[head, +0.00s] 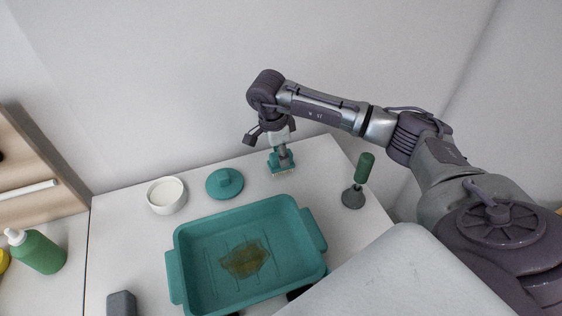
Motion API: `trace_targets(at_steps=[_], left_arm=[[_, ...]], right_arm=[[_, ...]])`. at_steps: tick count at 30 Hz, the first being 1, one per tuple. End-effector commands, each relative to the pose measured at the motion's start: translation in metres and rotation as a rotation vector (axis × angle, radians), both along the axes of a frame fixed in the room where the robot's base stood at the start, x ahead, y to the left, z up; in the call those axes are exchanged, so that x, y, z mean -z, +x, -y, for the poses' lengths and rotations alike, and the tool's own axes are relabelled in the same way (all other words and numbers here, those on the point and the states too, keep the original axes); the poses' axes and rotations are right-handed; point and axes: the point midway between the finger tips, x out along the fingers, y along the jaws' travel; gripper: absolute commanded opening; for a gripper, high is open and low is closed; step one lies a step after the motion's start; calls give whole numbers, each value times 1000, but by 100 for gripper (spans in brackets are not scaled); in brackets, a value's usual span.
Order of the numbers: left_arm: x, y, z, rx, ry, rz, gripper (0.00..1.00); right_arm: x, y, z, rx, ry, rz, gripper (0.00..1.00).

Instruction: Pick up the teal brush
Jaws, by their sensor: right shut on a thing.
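The teal brush (282,162) is at the back of the white table, with its teal head low and pale bristles at its lower edge. My right gripper (277,138) is above it, pointing down and shut on the brush's upper part. The fingers partly hide the handle. I cannot tell whether the bristles touch the table. My left gripper is not in view.
A teal tray (180,245) with a brown stain fills the table's middle. A white bowl (167,196), a teal lid (225,183) and a green-handled tool (357,182) stand around it. A grey block (122,303) and green bottle (38,251) are at left.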

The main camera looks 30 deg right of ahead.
Motion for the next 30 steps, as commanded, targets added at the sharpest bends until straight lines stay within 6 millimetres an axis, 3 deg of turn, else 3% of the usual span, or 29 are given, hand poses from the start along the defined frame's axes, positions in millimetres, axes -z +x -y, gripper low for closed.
trace_targets(at_steps=[10, 17, 30], left_arm=[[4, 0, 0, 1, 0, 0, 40], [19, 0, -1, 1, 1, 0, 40], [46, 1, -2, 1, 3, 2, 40]], right_arm=[[-6, 1, 0, 1, 0, 3, 0], [-38, 2, 0, -1, 0, 8, 0], [-93, -82, 43, 2, -3, 4, 0]])
